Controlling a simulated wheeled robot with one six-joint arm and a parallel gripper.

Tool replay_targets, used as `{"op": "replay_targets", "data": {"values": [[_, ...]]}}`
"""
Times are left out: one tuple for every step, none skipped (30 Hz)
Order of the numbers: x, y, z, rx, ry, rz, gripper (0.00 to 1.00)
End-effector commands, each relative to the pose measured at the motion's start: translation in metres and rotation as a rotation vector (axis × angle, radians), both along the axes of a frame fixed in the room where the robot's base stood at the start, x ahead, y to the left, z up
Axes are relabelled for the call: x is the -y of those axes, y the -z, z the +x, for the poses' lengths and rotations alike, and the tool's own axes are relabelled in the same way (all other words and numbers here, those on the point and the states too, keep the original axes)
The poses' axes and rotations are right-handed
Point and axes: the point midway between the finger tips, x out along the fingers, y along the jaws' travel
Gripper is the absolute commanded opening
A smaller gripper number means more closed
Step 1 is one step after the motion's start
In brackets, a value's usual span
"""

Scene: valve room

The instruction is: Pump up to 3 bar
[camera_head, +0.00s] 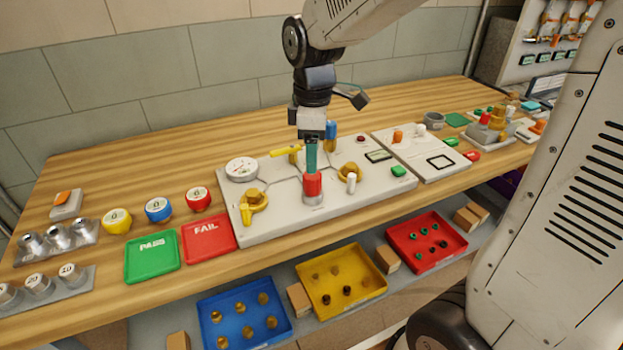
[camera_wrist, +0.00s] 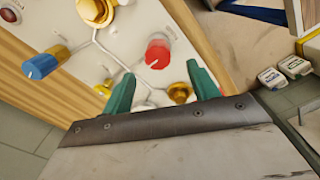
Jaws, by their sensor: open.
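The red-capped plunger (camera_head: 313,185) stands upright on a grey base at the front middle of the light panel (camera_head: 285,222). The red cap also shows in the wrist view (camera_wrist: 158,54). My gripper (camera_head: 311,171) points down with its teal fingertips at or just above the red cap; contact cannot be told. In the wrist view my gripper (camera_wrist: 162,80) has its fingers apart with nothing held between them. The white round gauge (camera_head: 242,168) is at the panel's back left; its needle is too small to read.
A yellow-handled brass valve (camera_head: 250,203) is left of the plunger. Another brass knob (camera_head: 351,171), a white lever (camera_head: 351,184) and a green button (camera_head: 398,170) are to its right. A blue knob (camera_head: 331,130) stands behind. Green (camera_head: 152,257) and red (camera_head: 208,238) trays lie left.

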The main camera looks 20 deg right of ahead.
Motion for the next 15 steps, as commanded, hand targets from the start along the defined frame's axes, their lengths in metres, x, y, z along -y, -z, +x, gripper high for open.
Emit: {"op": "replay_targets", "data": {"values": [[-0.001,0.004,0.003,-0.004,-0.016,0.000,0.60],[-0.001,0.006,0.004,-0.004,-0.023,0.000,0.60],[-0.001,0.010,0.005,-0.006,-0.029,0.000,0.60],[-0.001,0.013,0.006,-0.006,-0.030,0.000,0.60],[-0.001,0.017,0.006,-0.006,-0.031,0.000,0.60],[-0.001,0.023,0.005,-0.007,-0.031,-0.001,0.60],[-0.001,0.027,0.005,-0.007,-0.030,-0.001,0.60],[-0.001,0.032,0.004,-0.007,-0.030,-0.001,0.60],[-0.001,0.039,0.005,-0.007,-0.029,-0.001,0.60],[-0.001,0.045,0.005,-0.008,-0.029,0.000,0.60],[-0.001,0.049,0.005,-0.008,-0.029,0.000,0.60],[-0.001,0.056,0.004,-0.007,-0.029,-0.001,0.60],[-0.001,0.060,0.004,-0.007,-0.028,-0.001,0.60],[-0.001,0.064,0.005,-0.006,-0.028,0.000,0.60],[-0.001,0.068,0.005,-0.006,-0.028,0.000,0.60]]}}
